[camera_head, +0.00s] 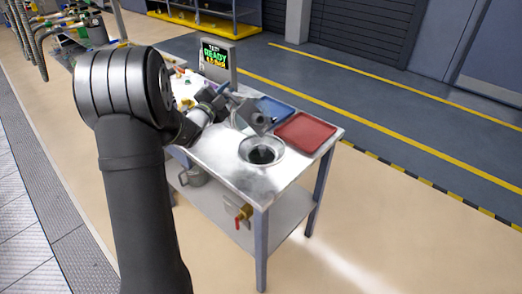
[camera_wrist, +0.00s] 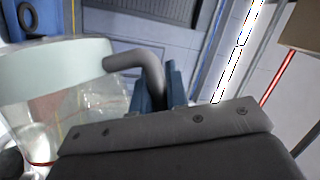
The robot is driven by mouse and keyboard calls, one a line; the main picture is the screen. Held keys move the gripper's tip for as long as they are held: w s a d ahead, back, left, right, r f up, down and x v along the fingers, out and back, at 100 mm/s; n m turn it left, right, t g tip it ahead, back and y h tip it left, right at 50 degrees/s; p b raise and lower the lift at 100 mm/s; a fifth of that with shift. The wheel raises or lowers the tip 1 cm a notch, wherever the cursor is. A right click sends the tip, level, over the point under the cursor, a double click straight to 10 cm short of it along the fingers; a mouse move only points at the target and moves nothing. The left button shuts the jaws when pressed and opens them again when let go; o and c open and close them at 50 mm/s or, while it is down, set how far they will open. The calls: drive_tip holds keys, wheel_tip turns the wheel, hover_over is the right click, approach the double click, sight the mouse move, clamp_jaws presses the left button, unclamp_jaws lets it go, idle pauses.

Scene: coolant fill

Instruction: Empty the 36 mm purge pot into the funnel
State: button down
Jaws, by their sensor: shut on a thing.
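My gripper (camera_wrist: 157,86) is shut on the curved grey handle of a pale pot (camera_wrist: 50,66), which I take to be the purge pot. The pot fills the left of the wrist view, with a clear, see-through area below its pale band; its contents cannot be made out. In the head view my gripper (camera_head: 242,113) is above the table, a little behind and left of the funnel (camera_head: 262,151). The funnel is a round metal bowl with a dark centre, set in the tabletop. The pot is mostly hidden by my gripper there.
A red tray (camera_head: 306,132) and a blue tray (camera_head: 272,109) lie on the table (camera_head: 222,158) behind the funnel. A display reading READY (camera_head: 216,55) stands at the back. The front tabletop is clear.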

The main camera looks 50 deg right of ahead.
sight(235, 106)
drive_tip(key=shift+s+a+r+m, duration=0.1)
drive_tip(key=shift+s+r+m, duration=0.05)
drive_tip(key=shift+s+m, duration=0.2)
idle(0.4)
drive_tip(key=shift+s+a+r+m+g+h+p, duration=0.2)
drive_tip(key=shift+s+r+m+h, duration=0.3)
drive_tip(key=shift+s, duration=0.35)
drive_tip(key=shift+s+a+r+m+g+h+p, duration=0.15)
drive_tip(key=shift+s+a+r+m+h+p, duration=0.15)
drive_tip(key=shift+s+r+m, duration=0.4)
drive_tip(key=shift+s+a+r+m+g+h+p, duration=0.15)
drive_tip(key=shift+s+r+m+h+p, duration=0.2)
drive_tip(key=shift+s+m, duration=0.45)
idle(1.2)
drive_tip(key=w+f+n, duration=0.1)
drive_tip(key=w+d+f+n+y, duration=0.1)
drive_tip(key=w, duration=0.1)
drive_tip(key=w+f+n, duration=0.1)
drive_tip(key=w+n, duration=0.1)
drive_tip(key=shift+d+f+t+y, duration=0.2)
drive_tip(key=shift+d+t+y, duration=0.1)
drive_tip(key=shift+t+y, duration=0.1)
drive_tip(key=shift+n, duration=0.25)
